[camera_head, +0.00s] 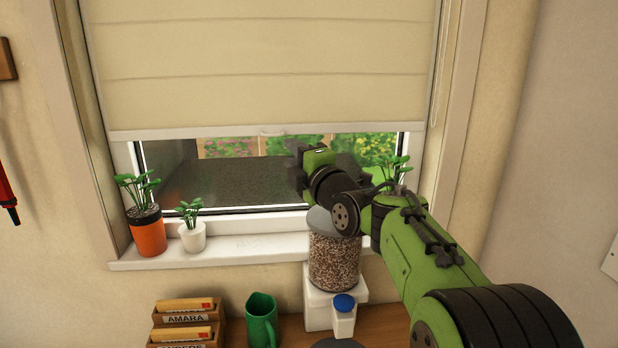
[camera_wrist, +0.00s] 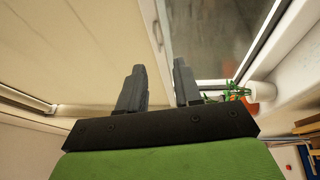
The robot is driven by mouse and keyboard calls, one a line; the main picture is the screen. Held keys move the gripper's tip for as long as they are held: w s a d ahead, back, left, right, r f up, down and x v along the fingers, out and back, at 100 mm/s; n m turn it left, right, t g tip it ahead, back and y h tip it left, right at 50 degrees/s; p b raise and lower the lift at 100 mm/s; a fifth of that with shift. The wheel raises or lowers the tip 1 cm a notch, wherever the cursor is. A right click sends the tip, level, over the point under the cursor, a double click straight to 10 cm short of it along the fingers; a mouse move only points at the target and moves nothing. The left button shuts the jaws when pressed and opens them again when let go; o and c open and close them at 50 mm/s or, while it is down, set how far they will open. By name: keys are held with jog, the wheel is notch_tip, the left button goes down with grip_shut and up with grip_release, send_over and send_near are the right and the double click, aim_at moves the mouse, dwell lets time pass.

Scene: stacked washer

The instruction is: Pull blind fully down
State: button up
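The cream blind (camera_head: 260,60) covers the upper part of the window; its pale bottom bar (camera_head: 200,132) hangs partway down, leaving a strip of glass bare below. A small tab (camera_head: 270,131) shows at the middle of the bar. My gripper (camera_head: 296,165) is just right of and below the tab in the head view. In the wrist view my gripper (camera_wrist: 157,82) has two dark fingers apart with nothing seen between them. The blind (camera_wrist: 80,50) fills the left there, and its bottom edge runs past beyond the fingertips. I cannot tell whether a finger touches the blind.
The white sill (camera_head: 235,248) holds an orange pot (camera_head: 148,236) and a white pot (camera_head: 192,237). A jar of speckled grains (camera_head: 334,262) stands under my arm. A green mug (camera_head: 262,320), card boxes (camera_head: 186,322) and a blue-capped bottle (camera_head: 344,316) stand below.

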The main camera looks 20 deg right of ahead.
jog(key=b+v, duration=0.1)
jog(key=v, duration=0.6)
jog(key=shift+s+f, duration=0.1)
jog(key=shift+s, duration=0.05)
jog(key=s+a+f+m+g+h+p, duration=0.1)
jog(key=s+f+m+g+p, duration=0.1)
jog(key=s+f+m+g, duration=0.2)
jog(key=s+a+f+m+g+h+p, duration=0.1)
jog(key=s+f+m+g+p, duration=0.2)
jog(key=s+m, duration=0.7)
jog(key=s+a+f+m+g+h+p, duration=0.1)
jog(key=s+f+m+g+p, duration=0.1)
jog(key=s+f+m+g, duration=0.4)
jog(key=s+f, duration=0.4)
jog(key=s, duration=0.5)
jog(key=shift+s+a+m+h, duration=0.25)
jog(key=shift+s+m+h, duration=0.15)
